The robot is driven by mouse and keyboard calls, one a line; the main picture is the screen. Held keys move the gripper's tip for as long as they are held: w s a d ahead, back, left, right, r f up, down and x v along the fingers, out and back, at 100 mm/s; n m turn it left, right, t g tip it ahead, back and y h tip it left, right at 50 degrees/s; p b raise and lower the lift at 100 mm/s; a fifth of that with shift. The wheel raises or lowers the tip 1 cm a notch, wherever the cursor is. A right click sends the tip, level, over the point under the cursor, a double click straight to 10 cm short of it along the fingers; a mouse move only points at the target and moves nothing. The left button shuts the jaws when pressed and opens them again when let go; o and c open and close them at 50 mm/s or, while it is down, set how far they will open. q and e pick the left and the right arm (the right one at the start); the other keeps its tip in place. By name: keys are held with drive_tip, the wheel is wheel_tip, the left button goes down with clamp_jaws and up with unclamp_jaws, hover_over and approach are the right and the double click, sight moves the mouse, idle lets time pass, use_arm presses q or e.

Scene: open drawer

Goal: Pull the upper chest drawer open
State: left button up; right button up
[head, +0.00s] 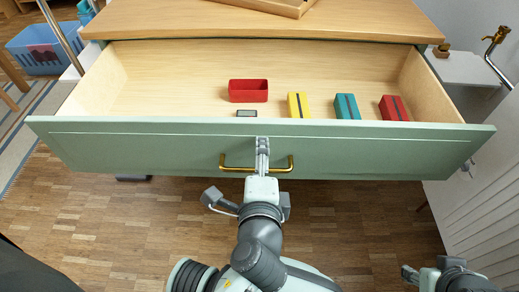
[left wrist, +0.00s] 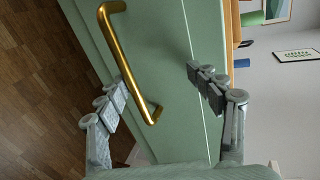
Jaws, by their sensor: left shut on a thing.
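The upper chest drawer (head: 120,150) has a pale green front and stands well open in the head view, its wooden inside showing. A brass bar handle (head: 230,168) is on its front; it also shows in the left wrist view (left wrist: 118,55).
A white cabinet (head: 475,150) stands close at the right. The wooden floor (head: 110,220) before the drawer is clear.

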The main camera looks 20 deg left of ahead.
use_arm(q)
drive_tip(key=shift+o, duration=0.9)
wheel_tip(320, 180, up, 4)
drive_tip(key=shift+s+d+f+t, duration=0.1)
drive_tip(key=shift+s+f+t, duration=0.05)
drive_tip(key=shift+f+t, duration=0.15)
drive_tip(key=shift+s+d+r, duration=0.15)
drive_tip(key=shift+s+r, duration=0.15)
drive_tip(key=shift+s, duration=0.15)
drive_tip(key=c, duration=0.4)
drive_tip(key=shift+s+f, duration=0.25)
drive_tip(key=shift+s, duration=0.4)
drive_tip(key=shift+c, duration=0.5)
drive_tip(key=shift+f, duration=0.1)
drive_tip(key=shift+p, duration=0.35)
